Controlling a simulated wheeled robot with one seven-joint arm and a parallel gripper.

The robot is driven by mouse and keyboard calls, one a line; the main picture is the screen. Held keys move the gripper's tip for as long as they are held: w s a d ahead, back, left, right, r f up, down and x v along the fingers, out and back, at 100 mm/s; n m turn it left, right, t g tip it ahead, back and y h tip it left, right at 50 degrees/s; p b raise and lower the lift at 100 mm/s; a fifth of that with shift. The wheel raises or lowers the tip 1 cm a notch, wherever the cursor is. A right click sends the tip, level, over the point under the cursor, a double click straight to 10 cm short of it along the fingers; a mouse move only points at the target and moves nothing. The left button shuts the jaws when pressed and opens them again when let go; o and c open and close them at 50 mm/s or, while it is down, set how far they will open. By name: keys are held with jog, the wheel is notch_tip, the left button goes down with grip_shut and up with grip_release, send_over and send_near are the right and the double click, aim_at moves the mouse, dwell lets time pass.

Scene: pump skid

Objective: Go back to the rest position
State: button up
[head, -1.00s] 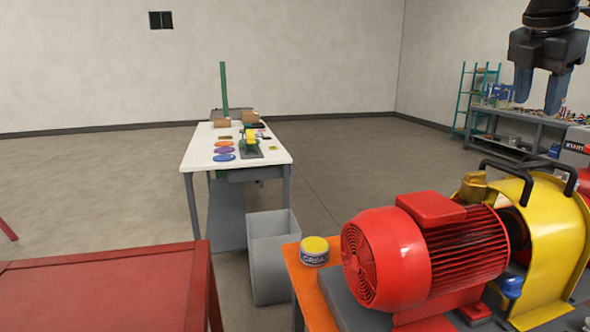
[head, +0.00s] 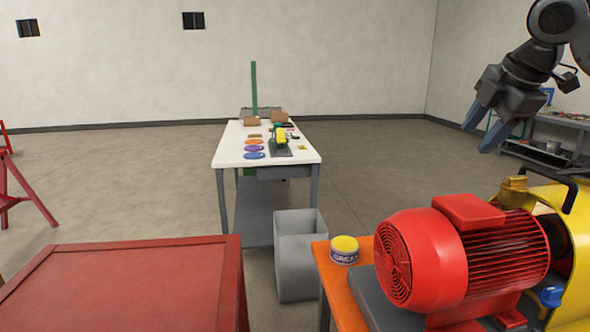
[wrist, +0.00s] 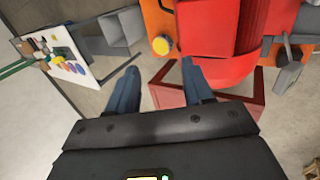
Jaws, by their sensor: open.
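My gripper (head: 480,130) is at the upper right of the head view, raised in the air above the pump skid. Its two blue fingers are apart with nothing between them. In the wrist view the open fingers (wrist: 157,88) point toward the floor and the red bench. The red motor (head: 465,255) stands below my gripper, joined to the yellow guard (head: 576,228) at the right edge. My gripper touches neither of them.
A yellow-lidded grease tin (head: 344,250) sits on the orange skid (head: 337,285). A red bench (head: 120,290) is at the front left. A grey bin (head: 300,258) stands beside the skid. A white table (head: 230,155) with small parts is farther back. Open floor lies left and right of it.

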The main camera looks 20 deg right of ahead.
jog(key=w+a+f+m+t+y, duration=0.25)
jog(key=w+a+f, duration=0.2)
jog(key=a, duration=0.55)
jog(key=w+a+f+m+t+y, duration=0.1)
jog(key=w+a+f+t+y, duration=0.35)
jog(key=a, duration=0.55)
jog(key=s+a+f+m+t+h, duration=0.1)
jog(key=s+a+f+m+t, duration=0.35)
jog(key=a+f+m, duration=0.45)
jog(key=s+a+f+m+g+h, duration=0.1)
jog(key=s+a+f+m+h, duration=0.15)
jog(key=s+f, duration=0.65)
jog(key=s+a+f+m+h, duration=0.2)
jog(key=s+a+f+m, duration=0.15)
jog(key=s, duration=0.85)
jog(key=s+d+r+n+g, duration=0.1)
jog(key=s+d+n, duration=0.1)
jog(key=s, duration=0.9)
jog(key=s+d+n, duration=0.1)
jog(key=s+d, duration=0.1)
jog(key=s, duration=0.8)
notch_tip(320, 180, down, 10)
jog(key=b, duration=1)
jog(key=shift+s+r, duration=0.25)
jog(key=shift+s, duration=0.15)
